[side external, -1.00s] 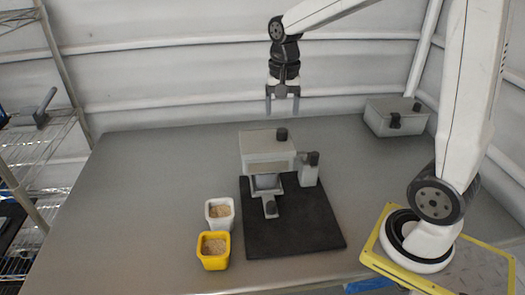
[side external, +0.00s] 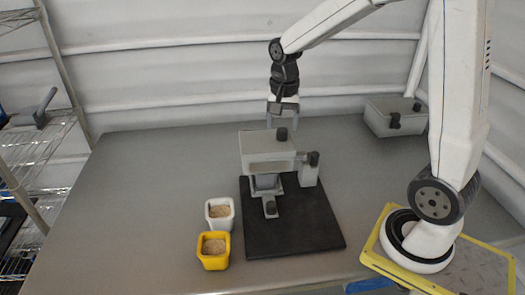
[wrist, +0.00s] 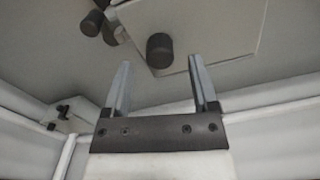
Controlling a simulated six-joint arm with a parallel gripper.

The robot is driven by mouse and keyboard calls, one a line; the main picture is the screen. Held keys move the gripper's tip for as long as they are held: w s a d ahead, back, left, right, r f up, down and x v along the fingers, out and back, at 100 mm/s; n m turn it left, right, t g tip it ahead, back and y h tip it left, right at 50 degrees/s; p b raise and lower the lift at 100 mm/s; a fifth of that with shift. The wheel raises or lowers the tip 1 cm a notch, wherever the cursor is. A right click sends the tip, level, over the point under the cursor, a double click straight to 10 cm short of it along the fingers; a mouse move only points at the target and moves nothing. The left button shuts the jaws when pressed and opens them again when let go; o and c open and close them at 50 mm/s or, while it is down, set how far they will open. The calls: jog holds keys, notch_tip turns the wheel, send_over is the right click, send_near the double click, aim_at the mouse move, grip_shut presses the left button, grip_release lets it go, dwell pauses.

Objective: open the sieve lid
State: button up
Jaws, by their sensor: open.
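The hopper (side external: 262,165) is a grey box on a stand, and its flat grey sieve lid (side external: 255,138) lies closed on top. A black knob (side external: 281,134) stands up near the lid's back right corner. In the wrist view the lid (wrist: 215,28) is a pale panel with the knob (wrist: 160,46) near its edge. My gripper (side external: 283,123) is open and empty, pointing down above and around the knob's position. In the wrist view the knob appears between the fingertips of my gripper (wrist: 158,66), seemingly beyond them; contact cannot be told.
A white cup (side external: 220,225) and a yellow cup (side external: 214,262) with grainy material stand left. A grey box (side external: 385,118) stands at the back right. The table's left side is clear.

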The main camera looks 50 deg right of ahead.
jog(key=shift+f, duration=1.25)
grip_shut()
dwell(0.6)
